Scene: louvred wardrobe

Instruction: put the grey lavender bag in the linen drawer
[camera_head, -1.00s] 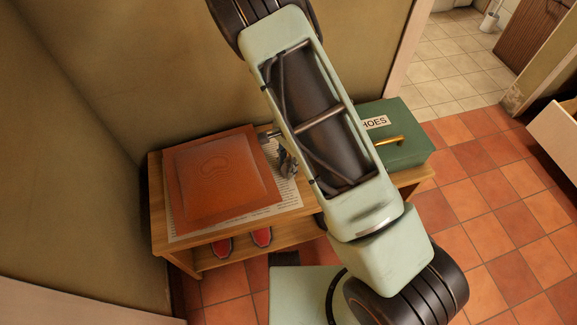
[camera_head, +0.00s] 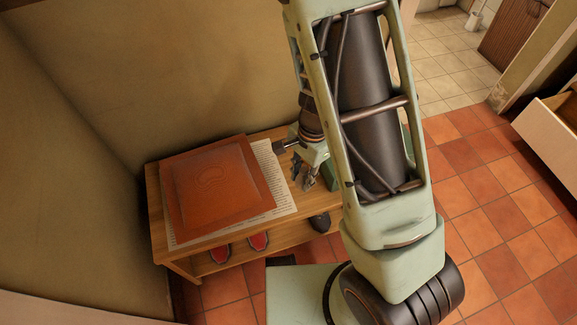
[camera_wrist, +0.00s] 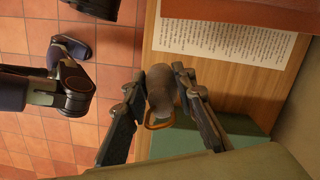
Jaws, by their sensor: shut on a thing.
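The grey lavender bag (camera_wrist: 162,88) is between the two fingers of my gripper (camera_wrist: 158,74) in the wrist view, with a yellowish loop at its lower end. My gripper is shut on it, above the wooden bench. In the head view my gripper (camera_head: 306,178) is over the bench's right part, beside the printed sheet; the bag is too small to make out there. An open drawer (camera_head: 552,135) with a pale front shows at the right edge of the head view, far from my gripper. I cannot tell whether it is the linen drawer.
The bench (camera_head: 158,220) carries a printed sheet (camera_head: 268,165), a red-brown square item (camera_head: 215,185) and a green box (camera_head: 333,175), mostly hidden by my arm. Red shoes (camera_head: 258,241) and a dark shoe (camera_head: 320,222) are below. Tiled floor (camera_head: 480,190) is clear toward the drawer.

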